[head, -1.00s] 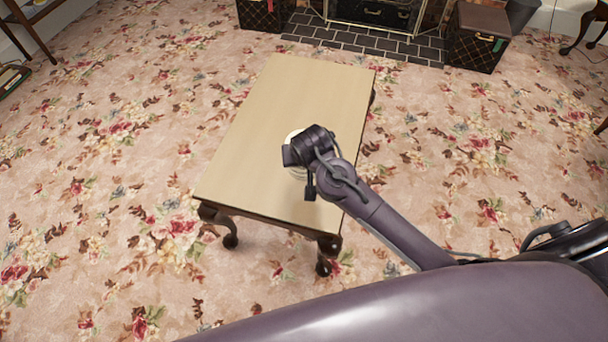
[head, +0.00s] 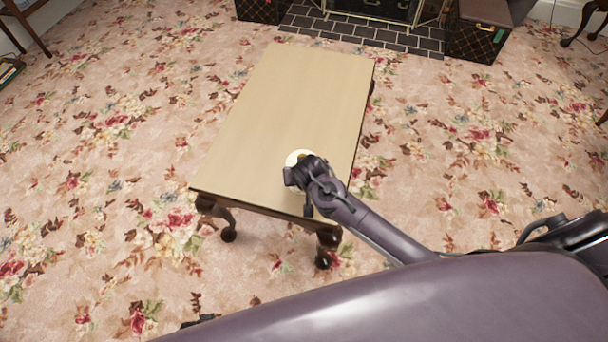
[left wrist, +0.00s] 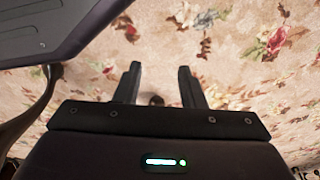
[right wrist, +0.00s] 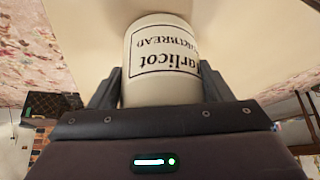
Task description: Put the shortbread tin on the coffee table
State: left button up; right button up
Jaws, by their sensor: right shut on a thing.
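The shortbread tin is a cream-white cylinder with dark lettering, close up in the right wrist view (right wrist: 162,62). My right gripper is shut on the tin, with one finger on each side (right wrist: 162,92). The coffee table (head: 290,100) has a pale wooden top and dark curved legs; the tin is over its nearer right part. I cannot tell whether the tin touches the top. My left gripper (left wrist: 157,85) is open and empty above the carpet.
The table top is otherwise bare. Floral carpet (head: 110,130) surrounds the table with free room. Beyond it are a dark tiled hearth (head: 360,32) and a patterned trunk (head: 476,32). A wooden shelf stand (head: 28,28) is at the far left.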

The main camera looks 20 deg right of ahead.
pick_arm(q)
jog(key=shift+s, duration=0.15)
pick_arm(e)
jog(key=shift+f, duration=0.1)
jog(key=o, duration=1)
jog(key=shift+s+r, duration=0.1)
jog(key=shift+r, duration=0.2)
pick_arm(q)
jog(key=shift+s+a+f+p, duration=0.15)
jog(key=shift+s+f+p, duration=0.25)
jog(key=shift+s, duration=0.4)
jog(key=shift+s+a+f+p, duration=0.25)
jog(key=shift+s+p, duration=0.2)
jog(key=shift+s, duration=0.4)
jog(key=shift+s+a+f+p, duration=0.1)
jog(key=shift+s+f+p, duration=0.3)
jog(key=shift+s, duration=0.4)
pick_arm(e)
jog(key=shift+v, duration=5.8)
jog(key=shift+s, duration=0.1)
